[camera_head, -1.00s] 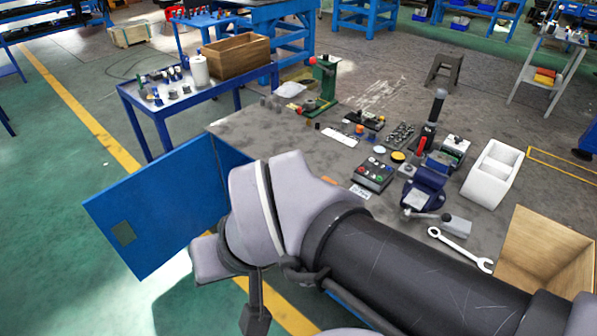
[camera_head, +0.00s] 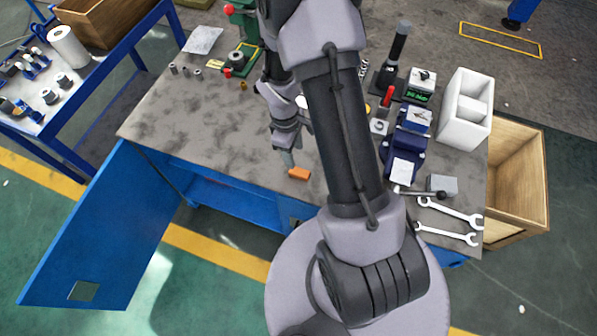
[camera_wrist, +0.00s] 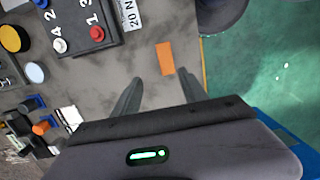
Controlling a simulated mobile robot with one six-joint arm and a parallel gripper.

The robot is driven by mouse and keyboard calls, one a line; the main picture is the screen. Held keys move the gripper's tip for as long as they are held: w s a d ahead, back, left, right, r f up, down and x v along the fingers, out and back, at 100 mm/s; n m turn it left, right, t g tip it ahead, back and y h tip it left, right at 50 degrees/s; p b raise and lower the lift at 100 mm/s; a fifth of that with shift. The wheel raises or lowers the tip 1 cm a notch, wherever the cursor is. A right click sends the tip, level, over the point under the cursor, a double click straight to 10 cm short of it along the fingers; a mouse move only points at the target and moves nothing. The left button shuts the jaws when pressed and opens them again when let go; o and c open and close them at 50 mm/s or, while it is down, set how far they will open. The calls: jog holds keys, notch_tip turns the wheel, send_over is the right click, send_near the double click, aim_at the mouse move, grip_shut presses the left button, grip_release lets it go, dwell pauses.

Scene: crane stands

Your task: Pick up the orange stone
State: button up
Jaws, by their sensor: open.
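The orange stone (camera_head: 299,173) is a small rectangular block lying flat on the grey bench top (camera_head: 215,120), close to its front edge. In the wrist view the orange stone (camera_wrist: 165,58) lies just beyond the fingertips, roughly between their lines and nearer the right finger. My gripper (camera_wrist: 160,80) is open and empty, with the two dark fingers apart. In the head view my gripper (camera_head: 287,160) is above the bench, just left of the stone. My arm hides part of the bench behind it.
A control box with buttons (camera_wrist: 85,25) is close by at upper left in the wrist view. A blue vise (camera_head: 405,150), wrenches (camera_head: 450,210) and a white bin (camera_head: 464,108) stand to the right. An open blue cabinet door (camera_head: 85,225) juts out front left.

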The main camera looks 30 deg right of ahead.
aim_at(299, 172)
jog(key=shift+s+a+f, duration=0.1)
jog(key=shift+s+f, duration=0.2)
jog(key=shift+f, duration=0.2)
jog(key=shift+s+a+f, duration=0.1)
jog(key=shift+s+f, duration=0.15)
jog(key=shift+f, duration=0.2)
jog(key=f+b, duration=0.1)
jog(key=s+f+b, duration=0.1)
jog(key=f, duration=0.1)
jog(key=f+b, duration=0.1)
jog(key=f, duration=0.1)
jog(key=shift+s+d+f+b, duration=0.1)
jog(key=shift+s+d+b, duration=0.1)
jog(key=shift+s+b, duration=0.15)
jog(key=shift+w, duration=0.15)
grip_shut()
